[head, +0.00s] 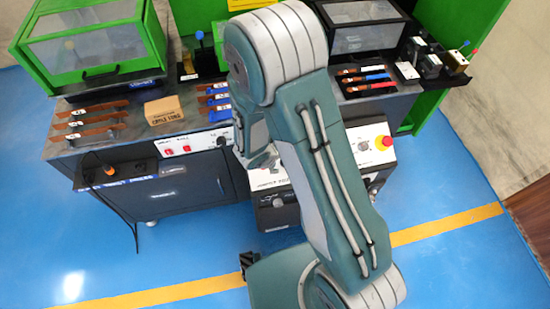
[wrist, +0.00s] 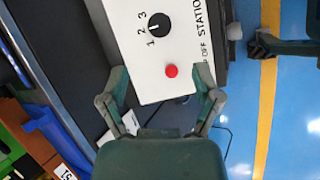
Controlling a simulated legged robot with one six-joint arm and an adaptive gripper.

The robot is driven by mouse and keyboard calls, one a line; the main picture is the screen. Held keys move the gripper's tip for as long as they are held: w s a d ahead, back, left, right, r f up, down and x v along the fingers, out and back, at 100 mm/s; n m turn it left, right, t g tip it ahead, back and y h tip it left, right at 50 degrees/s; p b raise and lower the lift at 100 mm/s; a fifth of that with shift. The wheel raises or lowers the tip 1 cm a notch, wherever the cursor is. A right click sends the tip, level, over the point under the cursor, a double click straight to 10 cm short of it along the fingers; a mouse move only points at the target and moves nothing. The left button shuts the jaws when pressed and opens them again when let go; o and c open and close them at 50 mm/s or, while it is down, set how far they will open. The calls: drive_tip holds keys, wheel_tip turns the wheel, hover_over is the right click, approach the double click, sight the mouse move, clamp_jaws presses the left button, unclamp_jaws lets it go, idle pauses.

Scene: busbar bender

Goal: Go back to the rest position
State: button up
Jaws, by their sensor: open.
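My gripper (head: 262,158) hangs from my raised arm in front of the workbench in the head view, partly hidden by my own arm. In the wrist view my gripper (wrist: 160,88) has its two fingers spread wide apart with nothing between them. Past the fingers is a white control panel (wrist: 185,50) with a black rotary knob (wrist: 159,25) marked 1, 2, 3 and a red button (wrist: 171,71). Neither finger clearly touches the panel; the exact gap cannot be told.
A control box with a red emergency button (head: 384,142) stands right of my arm. Blue floor (head: 460,260) lies open in front.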

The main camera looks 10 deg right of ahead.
drive_tip(key=shift+s+a+r, duration=0.1)
drive_tip(key=shift+s+r, duration=0.05)
drive_tip(key=shift+r, duration=0.1)
idle(0.3)
drive_tip(key=s+d+r+m, duration=0.2)
drive_tip(key=d+r+m, duration=0.2)
drive_tip(key=r, duration=0.6)
drive_tip(key=s+d+r+m, duration=0.1)
drive_tip(key=d+r+m, duration=0.3)
drive_tip(key=r, duration=0.7)
drive_tip(key=s+a+r+m+y, duration=0.1)
drive_tip(key=s+r+m+y, duration=0.1)
drive_tip(key=s+r, duration=0.4)
drive_tip(key=s+a+r+m+t+y, duration=0.1)
drive_tip(key=s+a+r+m+y, duration=0.1)
drive_tip(key=s+r+m, duration=0.2)
drive_tip(key=s+r, duration=0.2)
drive_tip(key=s, duration=0.1)
drive_tip(key=shift+s+a+r+t+y, duration=0.3)
drive_tip(key=shift+s+r, duration=0.05)
drive_tip(key=shift+s, duration=0.05)
drive_tip(key=shift+d+m, duration=0.1)
drive_tip(key=shift+m, duration=0.2)
